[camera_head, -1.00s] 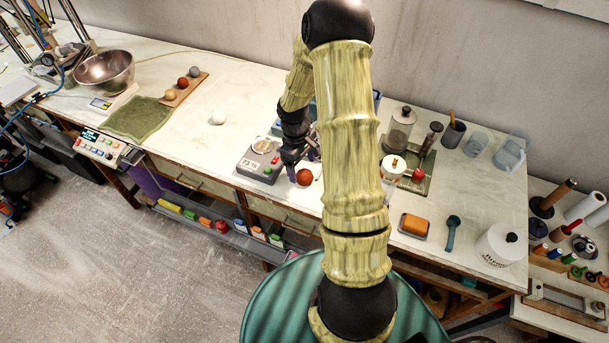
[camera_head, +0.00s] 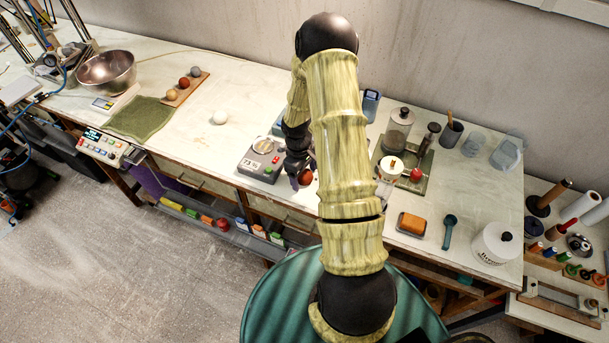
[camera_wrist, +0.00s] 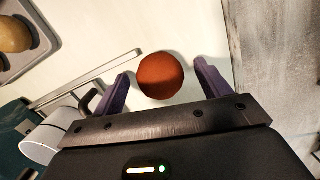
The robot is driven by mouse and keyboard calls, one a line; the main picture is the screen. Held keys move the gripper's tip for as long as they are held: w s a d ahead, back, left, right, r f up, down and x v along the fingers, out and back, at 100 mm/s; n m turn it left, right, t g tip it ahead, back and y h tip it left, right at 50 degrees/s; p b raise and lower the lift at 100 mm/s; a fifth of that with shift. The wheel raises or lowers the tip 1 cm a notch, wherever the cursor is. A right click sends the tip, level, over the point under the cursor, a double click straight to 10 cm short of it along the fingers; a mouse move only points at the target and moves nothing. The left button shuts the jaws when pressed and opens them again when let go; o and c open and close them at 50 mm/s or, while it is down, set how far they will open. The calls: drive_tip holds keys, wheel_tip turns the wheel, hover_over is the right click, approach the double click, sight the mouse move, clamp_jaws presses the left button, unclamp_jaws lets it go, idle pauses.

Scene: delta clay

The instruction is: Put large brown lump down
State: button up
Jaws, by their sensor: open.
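The brown lump, a reddish-brown ball (camera_wrist: 160,75), rests on the white worktop near its front edge. In the head view the ball (camera_head: 306,177) is partly hidden by my gripper (camera_head: 297,165), just right of the grey scale (camera_head: 261,160). In the wrist view my gripper (camera_wrist: 161,70) is open, with one purple finger on each side of the ball. A gap shows between the ball and each finger.
The worktop's front edge is close to the ball. A tray with a tan lump (camera_wrist: 15,35) is at the upper left of the wrist view. A green tray (camera_head: 423,172) stands to the right.

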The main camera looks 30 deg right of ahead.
sight(304, 172)
idle(0.3)
drive_tip(key=c, duration=1.2)
drive_tip(key=shift+c, duration=0.2)
drive_tip(key=shift+r, duration=0.15)
wheel_tip(304, 172, up, 10)
drive_tip(key=shift+f+b, duration=0.1)
drive_tip(key=shift+b, duration=1.05)
